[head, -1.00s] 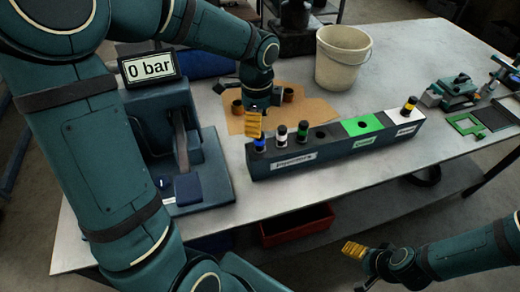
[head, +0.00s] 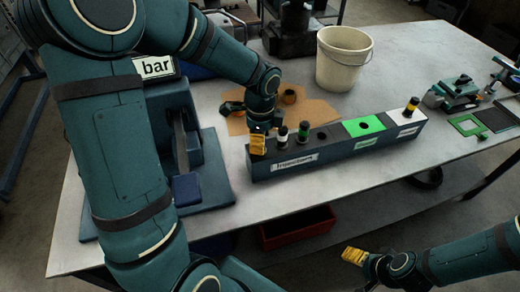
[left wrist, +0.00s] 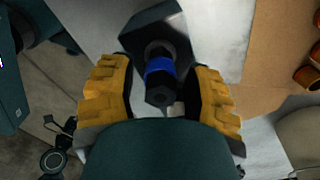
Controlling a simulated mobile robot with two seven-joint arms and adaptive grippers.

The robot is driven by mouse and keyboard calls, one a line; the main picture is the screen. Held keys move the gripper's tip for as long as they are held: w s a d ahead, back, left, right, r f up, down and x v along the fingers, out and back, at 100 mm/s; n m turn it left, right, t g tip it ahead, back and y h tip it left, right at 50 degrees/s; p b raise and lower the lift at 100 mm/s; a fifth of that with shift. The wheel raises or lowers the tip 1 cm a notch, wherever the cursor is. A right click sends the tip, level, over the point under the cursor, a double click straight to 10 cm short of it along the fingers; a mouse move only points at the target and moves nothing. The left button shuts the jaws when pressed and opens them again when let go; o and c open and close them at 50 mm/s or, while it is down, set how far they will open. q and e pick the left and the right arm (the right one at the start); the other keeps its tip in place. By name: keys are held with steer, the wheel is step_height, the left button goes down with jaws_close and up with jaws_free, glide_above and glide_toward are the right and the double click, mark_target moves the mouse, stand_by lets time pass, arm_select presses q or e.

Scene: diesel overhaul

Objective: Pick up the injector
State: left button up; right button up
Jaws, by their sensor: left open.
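The blue-banded injector (left wrist: 160,75) stands upright in the end of the dark rack in the left wrist view. My left gripper (left wrist: 158,95) is open, with its yellow fingers on either side of this injector and small gaps showing. In the head view my left gripper (head: 257,145) is at the rack's left end and hides that injector. A white-banded injector (head: 282,137) and a green-banded injector (head: 303,133) stand beside it in the rack (head: 330,153). A yellow-banded injector (head: 410,107) stands in the white section at the right end. My right gripper (head: 354,256) is low at the right, away from the rack.
A test stand (head: 185,150) with a gauge display (head: 156,68) is left of the rack. Cardboard (head: 314,110) with brown cups lies behind the rack, near a white bucket (head: 343,60). A red bin (head: 297,228) sits below.

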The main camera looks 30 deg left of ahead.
arm_select(q)
jaws_close()
steer(key=shift+r, duration=0.15)
step_height(320, 180, up, 18)
steer(key=p, duration=0.3)
stand_by(0.5)
steer(key=shift+c, duration=1.5)
jaws_free()
jaws_close()
